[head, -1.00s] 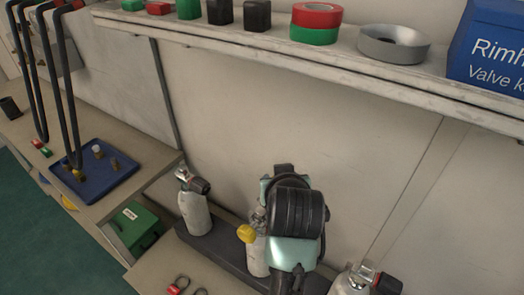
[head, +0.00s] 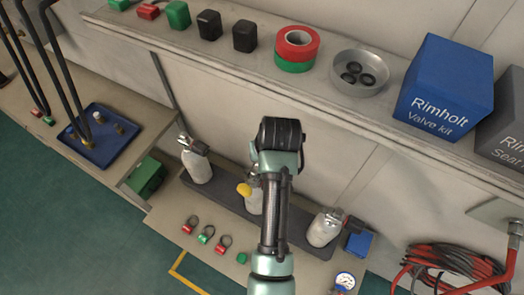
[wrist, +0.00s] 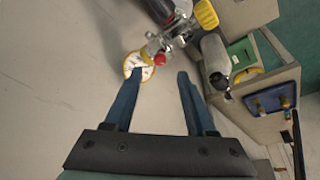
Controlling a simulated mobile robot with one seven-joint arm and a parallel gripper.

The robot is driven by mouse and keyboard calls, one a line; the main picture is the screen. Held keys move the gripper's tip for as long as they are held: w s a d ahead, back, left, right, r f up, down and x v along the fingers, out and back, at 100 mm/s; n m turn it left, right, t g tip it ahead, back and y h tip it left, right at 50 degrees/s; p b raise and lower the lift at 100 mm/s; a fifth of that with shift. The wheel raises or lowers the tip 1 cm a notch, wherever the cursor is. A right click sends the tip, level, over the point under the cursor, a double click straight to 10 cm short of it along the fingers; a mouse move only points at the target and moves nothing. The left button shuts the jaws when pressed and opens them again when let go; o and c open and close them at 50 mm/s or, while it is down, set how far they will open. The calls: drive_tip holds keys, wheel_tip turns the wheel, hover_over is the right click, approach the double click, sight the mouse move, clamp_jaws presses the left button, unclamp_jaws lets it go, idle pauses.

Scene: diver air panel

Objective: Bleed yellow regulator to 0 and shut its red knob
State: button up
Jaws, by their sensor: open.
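In the head view the yellow regulator part (head: 243,189) sits on the middle cylinder (head: 253,206), mostly hidden behind my arm. The wrist view shows a yellow knob (wrist: 206,14), a small red knob (wrist: 159,60) on a metal fitting, and a yellow-rimmed round gauge (wrist: 138,67). The gauge reading is too small to tell. My gripper (wrist: 157,92) is open and empty, its two blue fingers apart. The red knob and gauge appear just beyond the fingertips, with no contact visible. My fingers are hidden in the head view.
Left cylinder (head: 196,165) and right cylinder (head: 323,228) flank the middle one on a dark base (head: 225,200). A shelf (head: 190,58) with tape rolls (head: 297,49), a metal dish (head: 358,76) and a blue box (head: 445,90) runs above. Red-black hoses (head: 455,268) lie right.

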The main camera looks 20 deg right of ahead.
drive_tip(key=shift+p+x, duration=0.3)
drive_tip(key=shift+x, duration=2.45)
clamp_jaws()
